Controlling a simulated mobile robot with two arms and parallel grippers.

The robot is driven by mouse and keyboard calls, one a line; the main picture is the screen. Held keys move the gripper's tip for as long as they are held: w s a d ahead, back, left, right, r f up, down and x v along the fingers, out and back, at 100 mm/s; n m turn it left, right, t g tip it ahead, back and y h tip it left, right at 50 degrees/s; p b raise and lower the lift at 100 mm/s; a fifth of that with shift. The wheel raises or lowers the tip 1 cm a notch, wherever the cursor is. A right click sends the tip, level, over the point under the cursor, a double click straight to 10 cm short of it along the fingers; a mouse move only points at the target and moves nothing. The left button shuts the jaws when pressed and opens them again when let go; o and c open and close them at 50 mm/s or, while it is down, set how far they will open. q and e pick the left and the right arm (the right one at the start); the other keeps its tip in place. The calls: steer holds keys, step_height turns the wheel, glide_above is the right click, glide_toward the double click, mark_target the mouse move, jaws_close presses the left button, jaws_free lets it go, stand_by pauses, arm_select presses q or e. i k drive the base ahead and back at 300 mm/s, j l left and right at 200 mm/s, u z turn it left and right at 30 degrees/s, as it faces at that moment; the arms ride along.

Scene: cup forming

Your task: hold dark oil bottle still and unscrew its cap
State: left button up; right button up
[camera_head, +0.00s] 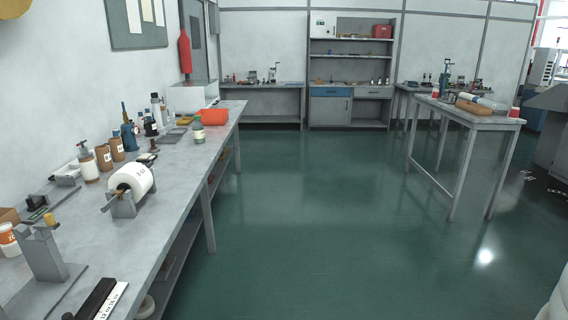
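No gripper of mine shows in the head view. Several bottles stand on the long grey bench (185,210) at the left. A small dark bottle (150,126) stands near the wall, beside a taller pale bottle with a dark cap (156,108). It may be the dark oil bottle, but it is too small to be sure. No bottle is held.
An orange tray (213,117), brown containers (117,148) and a white roll on a stand (133,180) are on the bench. A second table (470,116) stands at right. The green floor (310,220) between is clear.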

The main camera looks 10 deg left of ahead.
mark_target(198, 127)
steer(key=i+u, duration=0.2)
steer(key=i, duration=0.25)
steer(key=i+l+u, duration=0.2)
steer(key=i, duration=0.3)
steer(key=i+l+u, duration=0.2)
steer(key=i, duration=0.25)
steer(key=i+l+u, duration=0.2)
steer(key=i, duration=0.2)
steer(key=i+l+u, duration=0.6)
steer(key=u, duration=0.15)
steer(key=i+l+u, duration=0.35)
steer(key=l, duration=0.15)
steer(key=l+u, duration=0.35)
steer(key=i+l, duration=0.05)
steer(key=l, duration=0.1)
